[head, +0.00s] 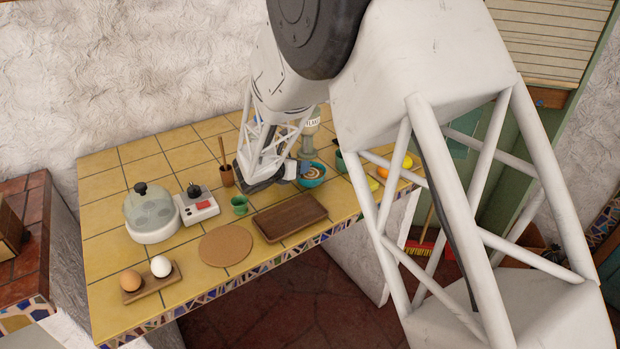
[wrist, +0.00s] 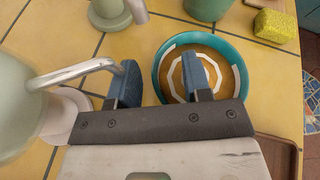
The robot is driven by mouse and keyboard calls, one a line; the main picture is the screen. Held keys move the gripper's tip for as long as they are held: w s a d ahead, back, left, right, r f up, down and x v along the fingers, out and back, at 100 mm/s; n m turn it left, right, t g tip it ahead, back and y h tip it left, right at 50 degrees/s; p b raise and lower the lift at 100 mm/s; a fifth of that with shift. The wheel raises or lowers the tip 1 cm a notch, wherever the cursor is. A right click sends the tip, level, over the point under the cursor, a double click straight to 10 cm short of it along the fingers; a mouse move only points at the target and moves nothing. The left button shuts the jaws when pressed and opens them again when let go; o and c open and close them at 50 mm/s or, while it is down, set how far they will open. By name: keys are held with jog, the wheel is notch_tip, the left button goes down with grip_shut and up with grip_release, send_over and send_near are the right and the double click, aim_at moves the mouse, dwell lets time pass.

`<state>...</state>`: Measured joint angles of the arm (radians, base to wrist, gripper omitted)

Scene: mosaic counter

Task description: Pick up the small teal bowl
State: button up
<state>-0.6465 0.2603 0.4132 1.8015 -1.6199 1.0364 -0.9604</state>
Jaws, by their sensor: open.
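The small teal bowl (head: 316,181) stands on the yellow tiled counter. Its teal rim and brown inside with a pale ring pattern show in the wrist view (wrist: 245,85). My gripper (wrist: 160,84) is open with blue fingertips. In the wrist view its right finger overlaps the bowl's inside and its left finger is outside the bowl's left rim, so the left rim lies between them. I cannot tell the height or whether they touch. In the head view my gripper (head: 297,169) is at the bowl's left side, and my arm hides part of the area.
A pale green vessel with a metal tube (wrist: 25,105) is close left of my gripper. A green cup (wrist: 207,7) and yellow sponge (wrist: 276,24) are beyond the bowl.

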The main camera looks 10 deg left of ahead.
jog(key=shift+c, duration=0.3)
grip_shut()
dwell(0.3)
